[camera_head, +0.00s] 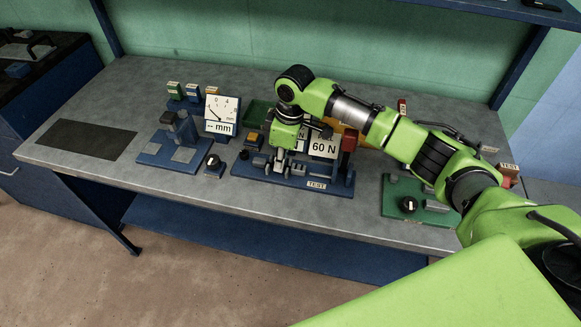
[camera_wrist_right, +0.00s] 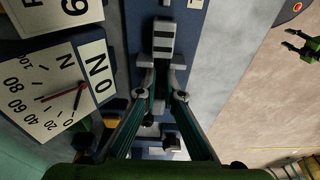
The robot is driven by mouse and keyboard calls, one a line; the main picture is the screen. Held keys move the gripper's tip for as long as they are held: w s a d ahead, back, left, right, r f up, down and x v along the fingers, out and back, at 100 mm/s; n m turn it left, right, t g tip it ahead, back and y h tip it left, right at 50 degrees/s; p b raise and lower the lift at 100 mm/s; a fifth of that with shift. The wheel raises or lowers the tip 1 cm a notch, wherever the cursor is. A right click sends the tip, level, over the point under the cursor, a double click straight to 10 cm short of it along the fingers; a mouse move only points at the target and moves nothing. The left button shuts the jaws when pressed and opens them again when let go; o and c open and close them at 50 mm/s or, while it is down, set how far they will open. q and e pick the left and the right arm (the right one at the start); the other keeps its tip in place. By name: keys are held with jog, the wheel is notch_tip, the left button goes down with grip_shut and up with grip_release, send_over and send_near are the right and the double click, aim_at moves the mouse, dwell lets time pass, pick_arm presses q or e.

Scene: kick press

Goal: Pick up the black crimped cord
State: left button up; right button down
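My right gripper (camera_head: 272,166) reaches down over the blue test station (camera_head: 335,187) in the middle of the bench. In the right wrist view its two fingers (camera_wrist_right: 162,68) stand apart, on either side of a grey and black block with white bands (camera_wrist_right: 163,38) on the station. I cannot tell whether they touch it. I cannot make out the black crimped cord for certain; the gripper covers part of the station. What looks like my left gripper (camera_wrist_right: 290,38) shows small at the right edge of the right wrist view, its prongs apart, away from the bench.
A "mm" gauge station (camera_head: 220,115) stands to the left, a green station (camera_head: 430,212) to the right. A dark mat (camera_head: 87,139) lies bare at the left.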

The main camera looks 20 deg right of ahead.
jog(key=shift+r+b, duration=0.45)
jog(key=shift+r, duration=0.2)
pick_arm(q)
jog(key=f+b, duration=0.3)
jog(key=f, duration=0.1)
jog(key=shift+w, duration=0.35)
pick_arm(e)
jog(key=s+a+r, duration=0.5)
jog(key=s+r, duration=0.6)
jog(key=s, duration=0.2)
jog(key=shift+r, duration=0.35)
pick_arm(q)
jog(key=shift+d, duration=0.1)
